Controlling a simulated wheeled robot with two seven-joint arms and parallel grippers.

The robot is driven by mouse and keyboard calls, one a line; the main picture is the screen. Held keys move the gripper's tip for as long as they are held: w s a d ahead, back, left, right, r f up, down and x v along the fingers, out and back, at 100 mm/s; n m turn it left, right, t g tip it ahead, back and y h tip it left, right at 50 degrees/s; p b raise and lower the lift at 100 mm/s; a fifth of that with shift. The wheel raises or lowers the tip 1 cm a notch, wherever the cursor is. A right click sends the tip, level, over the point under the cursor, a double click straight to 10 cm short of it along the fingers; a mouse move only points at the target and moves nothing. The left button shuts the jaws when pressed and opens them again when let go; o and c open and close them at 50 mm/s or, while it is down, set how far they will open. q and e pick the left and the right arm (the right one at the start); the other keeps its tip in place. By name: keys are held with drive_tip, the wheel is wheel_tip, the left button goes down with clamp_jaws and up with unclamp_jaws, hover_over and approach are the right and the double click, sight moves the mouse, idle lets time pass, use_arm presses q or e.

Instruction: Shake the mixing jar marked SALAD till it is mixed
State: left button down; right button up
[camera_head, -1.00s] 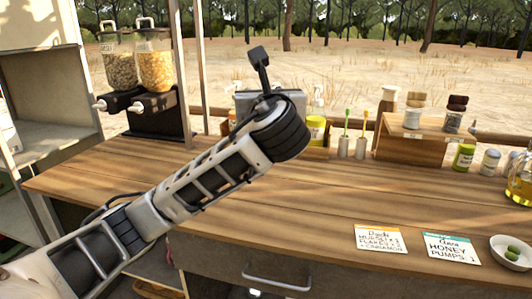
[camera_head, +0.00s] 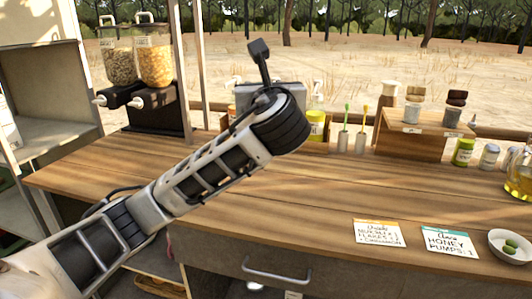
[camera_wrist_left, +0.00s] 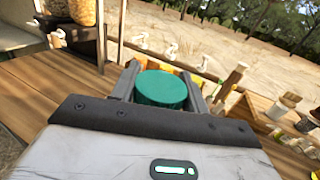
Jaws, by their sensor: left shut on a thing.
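A round green lid (camera_wrist_left: 161,89) shows between the two dark fingers of my left gripper (camera_wrist_left: 163,92) in the left wrist view. The gripper is shut on this green-lidded jar, above the counter. The jar's body and any SALAD marking are hidden, so I cannot read its name or see how mixed its contents are. In the head view my left arm reaches in from the left over the counter, and its wrist hides the fingers and the jar. My right gripper is in neither view.
The wooden counter (camera_head: 200,200) is clear in the middle. Two dispensers (camera_head: 155,62) stand at the back left. Toothbrush cups (camera_head: 343,140), a wooden riser (camera_head: 410,138) with containers, and small jars line the back. Two cards (camera_head: 449,241) and a white bowl (camera_head: 512,247) lie at the right.

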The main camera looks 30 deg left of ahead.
use_arm(q)
wheel_tip(320, 180, down, 8)
drive_tip(key=shift+d+r, duration=0.1)
drive_tip(key=shift+d, duration=0.05)
drive_tip(key=r, duration=0.7)
drive_tip(key=shift+w+a, duration=0.2)
drive_tip(key=shift+a, duration=0.15)
drive_tip(key=f, duration=0.7)
drive_tip(key=shift+s+d+f, duration=0.2)
drive_tip(key=shift+d+f, duration=0.05)
drive_tip(key=shift+d, duration=0.05)
drive_tip(key=shift+w+a, duration=0.15)
drive_tip(key=shift+a, duration=0.1)
drive_tip(key=shift+d+r, duration=0.15)
